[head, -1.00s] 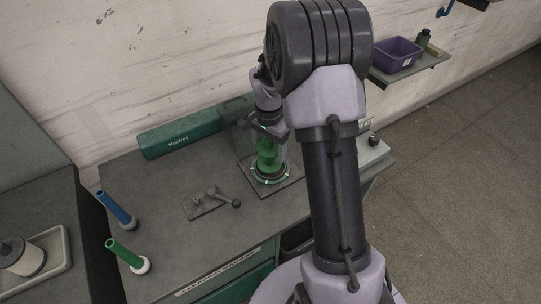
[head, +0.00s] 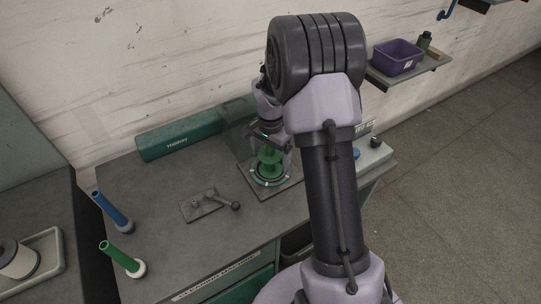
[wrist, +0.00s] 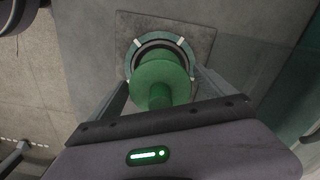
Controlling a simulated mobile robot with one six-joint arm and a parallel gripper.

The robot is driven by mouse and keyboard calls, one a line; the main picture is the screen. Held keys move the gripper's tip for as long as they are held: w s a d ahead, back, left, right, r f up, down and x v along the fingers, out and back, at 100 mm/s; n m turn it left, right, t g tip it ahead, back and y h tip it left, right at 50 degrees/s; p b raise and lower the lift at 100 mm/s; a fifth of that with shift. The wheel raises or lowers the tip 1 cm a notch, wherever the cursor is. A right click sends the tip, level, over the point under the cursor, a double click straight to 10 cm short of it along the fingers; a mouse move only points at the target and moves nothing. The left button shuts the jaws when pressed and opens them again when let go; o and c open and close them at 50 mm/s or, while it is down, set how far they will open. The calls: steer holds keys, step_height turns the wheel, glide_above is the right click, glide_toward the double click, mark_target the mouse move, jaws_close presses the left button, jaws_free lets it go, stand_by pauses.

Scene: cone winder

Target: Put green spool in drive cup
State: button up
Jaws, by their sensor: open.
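The green spool (head: 270,163) stands upright at the drive cup (head: 271,181), a round ringed cup on a square plate on the bench. In the wrist view, the spool (wrist: 161,72) covers the near part of the cup's ring (wrist: 160,42), and its post points toward my gripper. The spool appears to be in the cup, but its lower end is hidden, so I cannot tell how deep it sits. My gripper (wrist: 161,78) is open, with one finger on each side of the spool. In the head view my gripper (head: 267,138) is just above the spool.
A lever on a small plate (head: 202,212) lies left of the cup. A blue-handled peg (head: 113,211) and a green-handled peg (head: 120,260) are at the bench's left. A green box (head: 180,140) lies along the wall. A purple bin (head: 397,57) sits on a shelf.

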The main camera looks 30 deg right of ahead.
step_height(320, 180, up, 12)
steer(key=p, duration=0.4)
steer(key=shift+r, duration=0.15)
steer(key=s+a+r+n+t, duration=0.3)
steer(key=s+a+r+n, duration=0.2)
steer(key=s+a+r, duration=0.85)
steer(key=s+a+r+n+t+y, duration=0.2)
steer(key=s+a+n, duration=0.1)
steer(key=s, duration=0.6)
steer(key=shift+s+a+r+n+t, duration=0.35)
steer(key=shift+a+n+t, duration=0.05)
steer(key=shift+a, duration=0.35)
steer(key=shift+f, duration=0.1)
